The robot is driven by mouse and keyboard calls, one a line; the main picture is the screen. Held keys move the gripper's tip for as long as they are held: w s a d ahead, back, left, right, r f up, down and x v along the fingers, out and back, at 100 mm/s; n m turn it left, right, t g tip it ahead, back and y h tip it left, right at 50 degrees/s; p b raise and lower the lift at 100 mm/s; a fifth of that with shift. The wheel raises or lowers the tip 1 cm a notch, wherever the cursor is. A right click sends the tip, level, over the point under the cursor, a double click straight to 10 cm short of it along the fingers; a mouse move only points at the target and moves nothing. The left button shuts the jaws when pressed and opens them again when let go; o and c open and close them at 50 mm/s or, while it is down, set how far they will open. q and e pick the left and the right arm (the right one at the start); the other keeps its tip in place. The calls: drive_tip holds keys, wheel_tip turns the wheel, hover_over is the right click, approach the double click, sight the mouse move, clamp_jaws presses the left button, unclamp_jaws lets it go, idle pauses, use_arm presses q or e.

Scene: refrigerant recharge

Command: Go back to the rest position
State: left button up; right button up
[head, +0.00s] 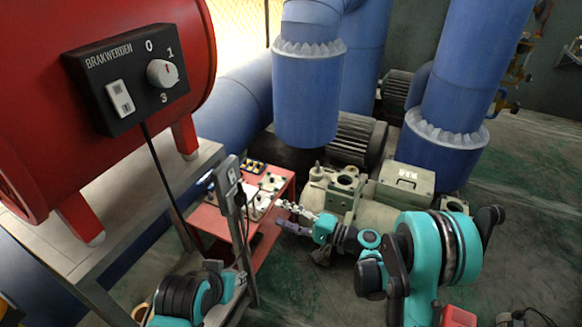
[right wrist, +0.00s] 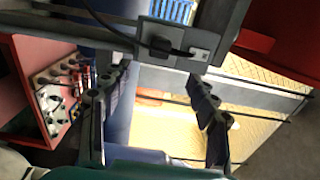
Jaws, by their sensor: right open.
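My right gripper (head: 281,214) reaches left from the teal right arm, in front of the red cart in the head view. In the right wrist view my right gripper (right wrist: 160,88) has its two dark fingers wide apart, with nothing held between them. A grey socket box (right wrist: 178,38) with a black plug and cable lies beyond the fingertips, apart from them. In the head view the same socket box (head: 227,180) sits on top of a grey post. Part of my left arm shows at the bottom, but I see no left fingers.
A red cart (head: 272,225) with tools and small parts stands behind the post. A red tank (head: 95,150) with a black dial box (head: 130,75) is at the left. Blue pipes (head: 305,95) and a pump (head: 385,190) stand behind my right arm. Green floor (head: 530,240) is open at right.

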drive_tip(key=s+d+r+n+h, duration=0.1)
drive_tip(key=s+d+n+h, duration=0.1)
drive_tip(key=s+d+h, duration=0.6)
drive_tip(key=s+d+r+n+t+h, duration=0.1)
drive_tip(key=s+d+r+n+h, duration=0.1)
drive_tip(key=s+d+h, duration=0.7)
drive_tip(key=s+d, duration=0.5)
drive_tip(key=d, duration=0.3)
drive_tip(key=shift+f, duration=0.1)
idle(0.5)
